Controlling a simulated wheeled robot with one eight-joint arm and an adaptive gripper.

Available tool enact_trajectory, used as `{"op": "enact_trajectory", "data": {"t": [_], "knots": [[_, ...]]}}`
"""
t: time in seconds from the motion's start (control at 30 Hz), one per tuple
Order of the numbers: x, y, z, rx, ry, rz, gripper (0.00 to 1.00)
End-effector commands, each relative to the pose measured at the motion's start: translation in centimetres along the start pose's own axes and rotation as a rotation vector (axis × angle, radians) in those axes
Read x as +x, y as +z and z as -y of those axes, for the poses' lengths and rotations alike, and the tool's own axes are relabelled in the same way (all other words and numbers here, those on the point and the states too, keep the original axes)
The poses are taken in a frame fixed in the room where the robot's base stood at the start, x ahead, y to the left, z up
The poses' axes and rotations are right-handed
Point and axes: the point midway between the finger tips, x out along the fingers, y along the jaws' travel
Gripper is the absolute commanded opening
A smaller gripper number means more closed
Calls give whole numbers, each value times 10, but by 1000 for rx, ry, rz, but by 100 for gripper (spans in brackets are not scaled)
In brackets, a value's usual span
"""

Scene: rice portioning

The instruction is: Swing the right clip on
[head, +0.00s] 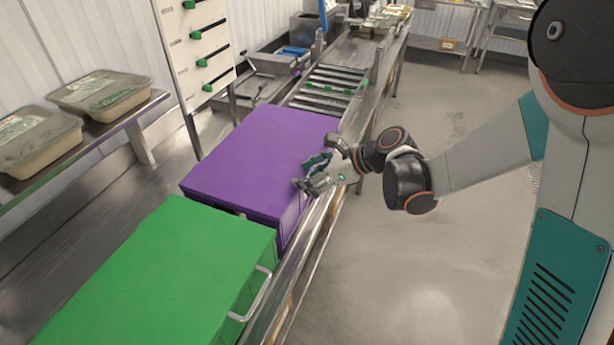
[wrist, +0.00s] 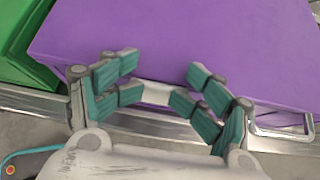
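A purple box (head: 262,158) with a flat closed lid stands on the metal conveyor. In the wrist view the purple lid (wrist: 195,35) fills the upper part. A metal wire clip (wrist: 284,133) shows at the right, low beside the purple box's near side. My gripper (head: 315,163) is at the box's right-hand side in the head view. In the wrist view my gripper (wrist: 162,70) has its two fingers spread apart, tips over the lid's edge. A pale metal piece shows between the fingers; I cannot tell if it is another clip. Nothing is clearly held.
A green box (head: 165,270) stands close to the purple one, with a wire clip (head: 254,296) on its side. A metal rail (head: 312,245) runs along the boxes. Food trays (head: 100,92) sit on a left shelf. Rollers (head: 328,90) behind the purple box are clear.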

Motion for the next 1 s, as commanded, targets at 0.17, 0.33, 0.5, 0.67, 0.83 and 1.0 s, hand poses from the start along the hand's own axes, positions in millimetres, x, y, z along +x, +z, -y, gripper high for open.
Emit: {"op": "enact_trajectory", "data": {"t": [0.17,0.33,0.5,0.67,0.83,1.0], "knots": [[-14,0,1,1,-4,-1,63],[-33,0,1,2,-4,-2,63],[-51,0,0,1,-4,-2,63],[-66,0,0,2,-4,-3,63],[-72,-1,0,1,-3,-2,63],[-71,-2,0,1,-2,-2,63]]}}
